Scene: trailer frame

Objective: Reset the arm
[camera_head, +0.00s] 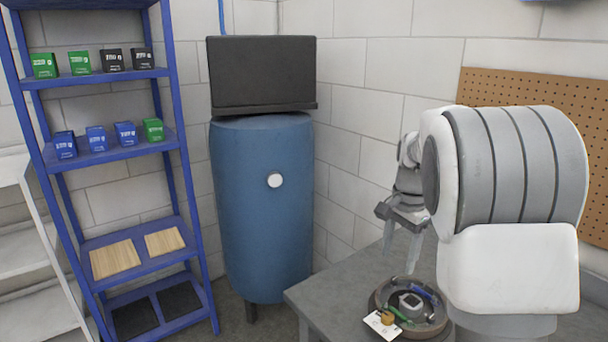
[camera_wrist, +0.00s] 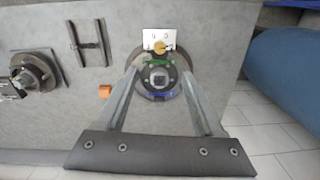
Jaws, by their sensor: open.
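My gripper (camera_head: 403,258) hangs from my white and grey arm above the grey table (camera_head: 330,290), with its fingers pointing down. In the wrist view my gripper (camera_wrist: 160,82) has its two grey fingers spread apart with nothing held between them. Below it on the table is a dark round hub (camera_head: 375,296). The hub carries a small grey block, a green piece, a blue piece, a yellowish round piece (camera_head: 387,319) and a white card (camera_head: 374,326). The hub also shows between the fingers in the wrist view (camera_wrist: 145,90). The gripper appears apart from it.
In the wrist view, a second round hub (camera_wrist: 38,70), an H-shaped dark bracket (camera_wrist: 90,43) and an orange block (camera_wrist: 105,91) lie on the table. A blue tank (camera_head: 262,215) stands beyond the table, near a blue shelf (camera_head: 120,155) with small boxes. A pegboard (camera_head: 535,120) hangs at right.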

